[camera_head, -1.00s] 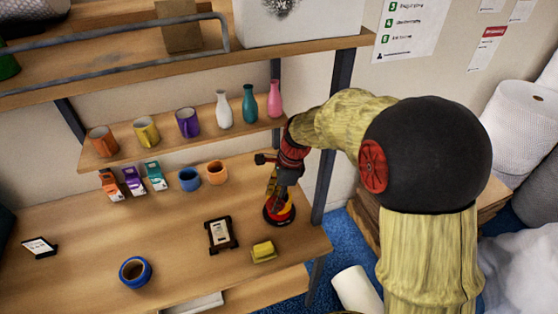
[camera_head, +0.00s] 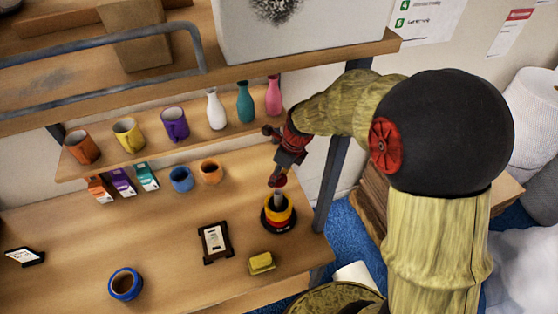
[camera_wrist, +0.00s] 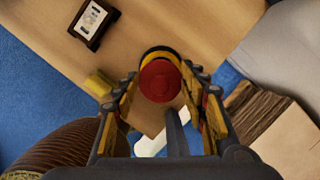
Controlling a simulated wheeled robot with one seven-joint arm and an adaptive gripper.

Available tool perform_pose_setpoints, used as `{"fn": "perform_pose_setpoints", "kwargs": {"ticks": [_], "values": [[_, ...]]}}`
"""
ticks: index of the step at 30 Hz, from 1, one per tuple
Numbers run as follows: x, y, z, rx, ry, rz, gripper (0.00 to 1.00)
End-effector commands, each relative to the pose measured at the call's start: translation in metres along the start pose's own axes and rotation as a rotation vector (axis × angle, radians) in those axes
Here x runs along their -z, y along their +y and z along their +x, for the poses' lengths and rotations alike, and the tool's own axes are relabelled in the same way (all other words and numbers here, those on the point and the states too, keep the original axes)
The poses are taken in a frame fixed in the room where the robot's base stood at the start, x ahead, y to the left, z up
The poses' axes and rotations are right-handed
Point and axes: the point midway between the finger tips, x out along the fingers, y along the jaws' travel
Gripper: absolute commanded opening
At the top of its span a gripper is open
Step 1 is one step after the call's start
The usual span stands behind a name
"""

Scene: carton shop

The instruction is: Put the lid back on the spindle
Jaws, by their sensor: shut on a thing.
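The spindle (camera_head: 278,213) stands upright near the right end of the table, a stack of yellow, red and black rings with a pale post showing above it. My gripper (camera_head: 278,179) is directly above the spindle, pointing down. It is shut on a round red lid (camera_wrist: 160,81), which shows between the two fingers in the wrist view. In the head view the lid shows as a small red piece at the fingertips, apart from the ring stack. In the wrist view the lid hides most of the spindle, leaving a yellow and black rim behind it.
A blue roll (camera_head: 125,284) is farther left. Cups (camera_head: 181,179) and small cartons stand behind. A shelf with vases (camera_head: 245,104) and a dark post (camera_head: 335,180) are close to my arm.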

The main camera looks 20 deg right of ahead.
Motion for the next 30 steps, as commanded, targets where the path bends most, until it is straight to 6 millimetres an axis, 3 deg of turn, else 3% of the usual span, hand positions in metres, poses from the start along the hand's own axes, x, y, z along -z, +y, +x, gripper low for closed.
{"fn": "perform_pose_setpoints", "kwargs": {"ticks": [8,30], "values": [[0.002,0.000,0.008,0.000,0.000,-0.001,0.26],[0.017,0.000,0.060,-0.001,0.000,-0.002,0.26]]}}
